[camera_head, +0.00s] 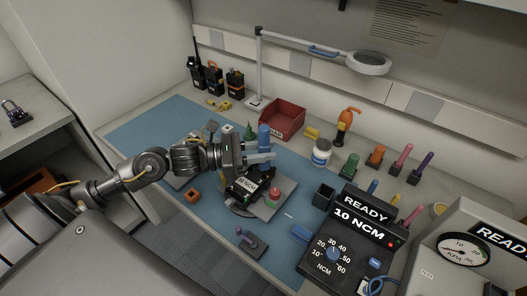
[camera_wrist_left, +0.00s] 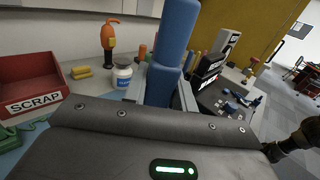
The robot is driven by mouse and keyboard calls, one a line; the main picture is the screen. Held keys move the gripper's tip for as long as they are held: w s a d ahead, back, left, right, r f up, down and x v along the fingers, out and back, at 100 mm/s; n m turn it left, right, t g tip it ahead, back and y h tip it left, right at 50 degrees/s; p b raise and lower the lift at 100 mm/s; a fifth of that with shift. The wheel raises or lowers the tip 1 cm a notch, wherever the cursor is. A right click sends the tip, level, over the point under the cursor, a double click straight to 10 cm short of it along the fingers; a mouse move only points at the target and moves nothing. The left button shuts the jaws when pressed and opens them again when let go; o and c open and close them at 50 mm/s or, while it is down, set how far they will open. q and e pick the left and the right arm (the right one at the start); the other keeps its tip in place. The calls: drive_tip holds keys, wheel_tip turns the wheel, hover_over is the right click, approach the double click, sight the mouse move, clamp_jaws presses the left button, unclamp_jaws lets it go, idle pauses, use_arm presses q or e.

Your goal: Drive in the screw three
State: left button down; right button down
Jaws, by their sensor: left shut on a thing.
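My left gripper (camera_head: 262,154) is over the work fixture, shut on an upright blue driver (camera_head: 264,133). The blue driver also fills the middle of the left wrist view (camera_wrist_left: 170,45), between the fingers. Below the gripper a dark unit with a white label (camera_head: 246,184) sits on a grey fixture plate (camera_head: 268,207). The driver's lower end and the screws are hidden or too small to tell. My right gripper is not in view.
A red scrap bin (camera_head: 283,119), a white jar (camera_head: 321,152) and coloured tools in stands line the back. The torque controller (camera_head: 345,240) reads READY 10 NCM at the right. Radios (camera_head: 213,80) stand at the back left. The blue mat (camera_head: 150,130) is clear at its left.

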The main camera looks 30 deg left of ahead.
sight(264, 137)
use_arm(q)
drive_tip(key=shift+f+b, duration=0.2)
drive_tip(key=shift+b, duration=0.25)
idle(0.5)
drive_tip(key=shift+r, duration=0.2)
drive_tip(key=shift+r+p, duration=0.45)
drive_tip(key=shift+r, duration=0.1)
drive_tip(key=shift+r+p, duration=0.75)
drive_tip(key=shift+r, duration=1.15)
